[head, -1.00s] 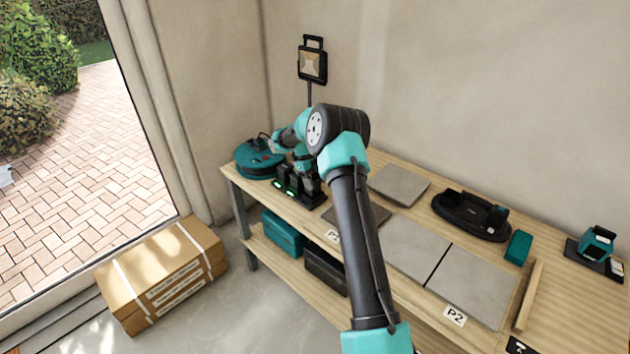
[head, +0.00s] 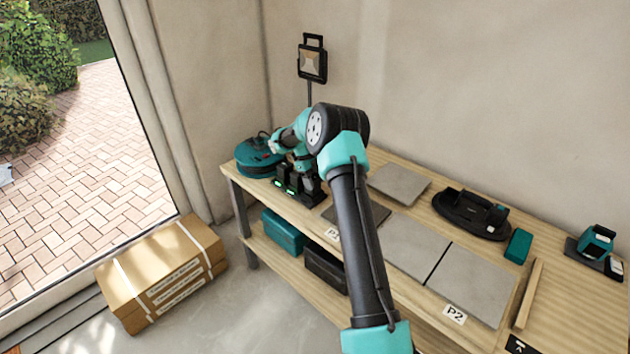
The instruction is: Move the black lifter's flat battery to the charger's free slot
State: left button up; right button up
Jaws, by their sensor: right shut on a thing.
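The black lifter (head: 465,214) is an oval black base lying on the workbench, right of centre. The charger (head: 284,191) is a dark block with green lights at the bench's left end, with dark upright blocks in it. My right gripper (head: 306,174) is at the charger, shut on what looks like a dark battery (head: 309,186). My own arm hides much of the jaws. I cannot tell whether the battery is seated in a slot or just above it. My left gripper is not in view.
A round teal device (head: 256,160) sits left of the charger. Grey tiles (head: 466,283) cover the bench's middle. A teal block (head: 518,245) and a wooden strip (head: 528,294) lie to the right. A teal-and-black device (head: 597,245) stands at far right. Cartons (head: 165,275) stand on the floor.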

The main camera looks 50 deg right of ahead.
jog(key=shift+f, duration=1.1)
dwell(1.8)
jog(key=o, duration=1)
jog(key=v, duration=1.7)
jog(key=shift+r, duration=0.25)
jog(key=shift+w+f, duration=0.1)
jog(key=shift+w, duration=0.05)
